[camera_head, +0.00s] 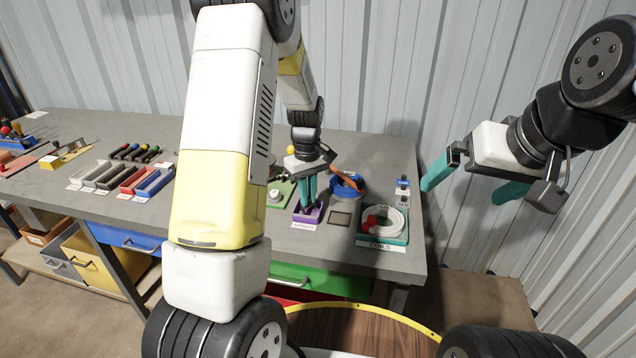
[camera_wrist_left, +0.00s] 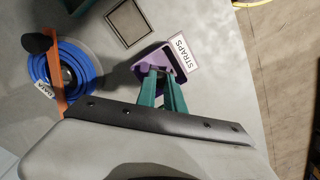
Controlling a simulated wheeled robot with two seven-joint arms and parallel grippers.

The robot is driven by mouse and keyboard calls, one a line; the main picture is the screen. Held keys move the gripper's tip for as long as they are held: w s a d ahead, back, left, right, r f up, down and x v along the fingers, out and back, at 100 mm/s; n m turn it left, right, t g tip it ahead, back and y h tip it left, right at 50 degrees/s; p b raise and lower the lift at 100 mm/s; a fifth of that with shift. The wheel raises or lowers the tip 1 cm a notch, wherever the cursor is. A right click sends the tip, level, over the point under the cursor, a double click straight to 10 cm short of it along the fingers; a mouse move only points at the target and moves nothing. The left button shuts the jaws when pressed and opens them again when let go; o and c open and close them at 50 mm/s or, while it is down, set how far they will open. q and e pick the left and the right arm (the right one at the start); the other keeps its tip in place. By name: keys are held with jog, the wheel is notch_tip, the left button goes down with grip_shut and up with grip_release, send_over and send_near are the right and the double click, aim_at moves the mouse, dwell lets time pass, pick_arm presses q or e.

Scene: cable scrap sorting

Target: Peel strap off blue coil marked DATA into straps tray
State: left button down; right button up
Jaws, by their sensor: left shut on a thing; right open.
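The blue coil (camera_head: 357,193) lies on the bench behind and right of my left gripper. It also shows in the left wrist view (camera_wrist_left: 40,75), with a DATA tag (camera_wrist_left: 45,88) and an orange strip (camera_wrist_left: 61,101) with a dark end across it. The purple straps tray (camera_head: 297,215) has a STRAPS label and also shows in the left wrist view (camera_wrist_left: 151,54). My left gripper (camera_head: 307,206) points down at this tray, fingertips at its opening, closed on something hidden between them. My right gripper (camera_head: 461,193) is open, empty and raised off the bench's right side.
A green coils tray (camera_head: 362,239) with white and red coils stands at front right. A grey square pad (camera_head: 340,219) lies between the trays. A green block with a white knob (camera_head: 274,196) is left of the straps tray. Coloured trays (camera_head: 134,178) stand farther left.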

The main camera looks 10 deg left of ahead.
pick_arm(q)
jog(key=shift+f, duration=0.2)
dwell(0.6)
jog(key=shift+f, duration=0.4)
jog(key=c, duration=1.4)
grip_release()
jog(key=shift+o, duration=0.2)
jog(key=shift+r, duration=0.1)
jog(key=shift+r, duration=3.45)
